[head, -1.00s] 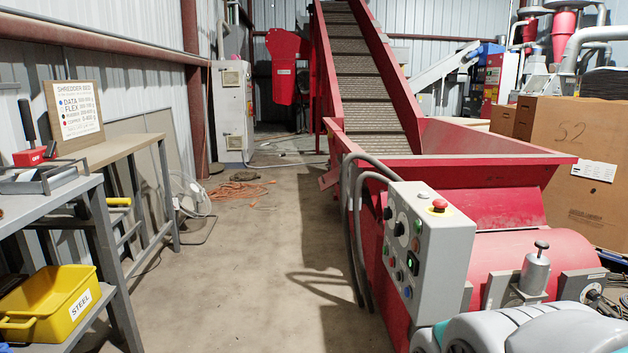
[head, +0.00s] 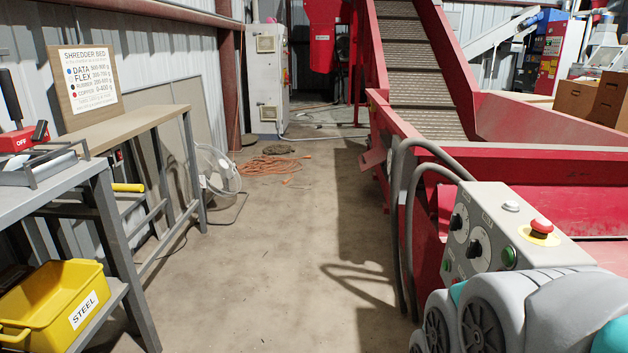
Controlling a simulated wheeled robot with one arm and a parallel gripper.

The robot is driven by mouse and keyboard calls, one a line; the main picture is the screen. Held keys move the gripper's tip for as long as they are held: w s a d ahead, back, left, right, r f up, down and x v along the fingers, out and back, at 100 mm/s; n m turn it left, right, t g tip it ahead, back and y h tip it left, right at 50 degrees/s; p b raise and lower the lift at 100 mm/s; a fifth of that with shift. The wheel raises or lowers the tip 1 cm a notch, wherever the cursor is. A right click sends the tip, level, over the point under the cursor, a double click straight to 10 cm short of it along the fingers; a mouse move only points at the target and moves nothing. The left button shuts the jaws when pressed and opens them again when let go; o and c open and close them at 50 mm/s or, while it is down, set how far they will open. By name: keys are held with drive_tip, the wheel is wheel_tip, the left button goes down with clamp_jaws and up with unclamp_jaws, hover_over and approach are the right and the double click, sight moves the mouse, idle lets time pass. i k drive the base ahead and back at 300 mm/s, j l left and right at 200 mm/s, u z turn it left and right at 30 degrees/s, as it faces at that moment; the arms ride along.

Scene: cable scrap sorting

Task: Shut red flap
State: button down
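A small red flap-like plate (head: 374,158) juts out at a slant from the left side of the red conveyor machine (head: 480,158), low near the foot of the belt. It looks tilted outward; its hinge is too small to make out. I cannot tell for sure that this is the flap named. My gripper is not in view. Grey and teal links of my arm fill the lower right corner and hide part of the machine and its control panel (head: 510,240).
Thick grey cables (head: 398,215) loop down the machine's left side. A grey bench (head: 110,180) with a yellow STEEL bin (head: 50,300) stands at left. A fan (head: 218,172) and orange cord (head: 270,165) lie beyond. The concrete aisle (head: 260,270) between is clear.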

sight(372, 158)
drive_tip(key=i, duration=4.15)
drive_tip(key=i+z, duration=0.1)
drive_tip(key=i, duration=0.6)
drive_tip(key=i+j+z, duration=0.1)
drive_tip(key=i, duration=0.6)
